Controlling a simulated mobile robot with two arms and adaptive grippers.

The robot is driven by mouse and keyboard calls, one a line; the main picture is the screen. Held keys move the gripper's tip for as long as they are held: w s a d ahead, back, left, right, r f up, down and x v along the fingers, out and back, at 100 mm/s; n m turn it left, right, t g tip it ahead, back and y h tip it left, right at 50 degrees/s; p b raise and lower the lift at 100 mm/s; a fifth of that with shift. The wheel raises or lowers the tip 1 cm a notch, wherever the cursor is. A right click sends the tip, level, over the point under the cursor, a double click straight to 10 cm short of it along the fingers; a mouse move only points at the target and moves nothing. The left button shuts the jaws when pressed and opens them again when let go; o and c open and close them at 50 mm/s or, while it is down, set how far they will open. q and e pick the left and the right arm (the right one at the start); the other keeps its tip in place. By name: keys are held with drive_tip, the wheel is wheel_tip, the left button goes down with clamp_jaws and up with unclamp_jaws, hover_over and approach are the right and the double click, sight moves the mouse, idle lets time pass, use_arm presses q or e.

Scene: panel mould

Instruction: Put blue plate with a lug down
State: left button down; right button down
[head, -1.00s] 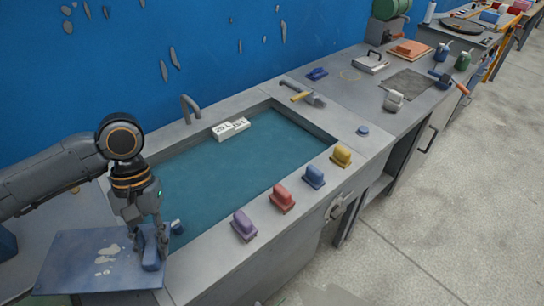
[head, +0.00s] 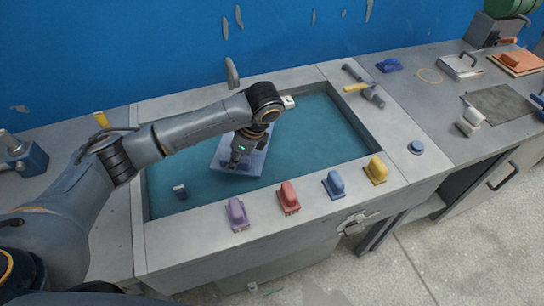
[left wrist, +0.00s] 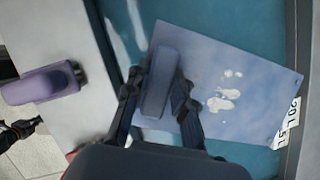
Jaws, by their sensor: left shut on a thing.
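The blue plate (head: 257,162) is a flat square sheet over the teal floor of the sunken basin (head: 205,190). My left gripper (head: 236,163) is above it, shut on its upright lug. In the left wrist view the lug (left wrist: 158,85) stands between the two fingers, and the plate (left wrist: 260,90) spreads out with pale blotches. I cannot tell whether the plate touches the basin floor. A dark jointed part at the left edge of the left wrist view looks like my right gripper (left wrist: 22,129); its jaws are unclear.
Purple (head: 237,213), red (head: 289,197), blue (head: 335,184) and yellow (head: 376,170) handled blocks line the front rim. White labelled blocks (left wrist: 288,122) lie beside the plate. A hammer (head: 370,94) lies right of the basin.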

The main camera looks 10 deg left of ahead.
use_arm(q)
drive_tip(key=shift+w+a+f+m+t, duration=0.25)
drive_tip(key=shift+w+f+m+t, duration=0.25)
drive_tip(key=shift+m, duration=0.5)
drive_tip(key=shift+w+a+f+m, duration=0.1)
drive_tip(key=shift+f+m, duration=0.15)
drive_tip(key=shift+m, duration=0.05)
drive_tip(key=shift+a+f, duration=0.1)
drive_tip(key=shift+f, duration=0.25)
approach(233, 184)
drive_tip(key=shift+w+a+f, duration=0.1)
drive_tip(key=shift+a+f, duration=0.1)
drive_tip(key=shift+a, duration=0.3)
drive_tip(key=shift+w+a+f, duration=0.1)
drive_tip(key=shift+a+f, duration=0.1)
drive_tip(key=shift+a, duration=0.3)
wheel_tip(233, 184, down, 4)
drive_tip(key=shift+f, duration=0.1)
drive_tip(key=c, duration=1.1)
unclamp_jaws()
drive_tip(key=shift+s, duration=0.15)
use_arm(e)
drive_tip(key=shift+w+d+r, duration=0.1)
drive_tip(key=shift+w+d, duration=0.25)
drive_tip(key=shift+w, duration=0.15)
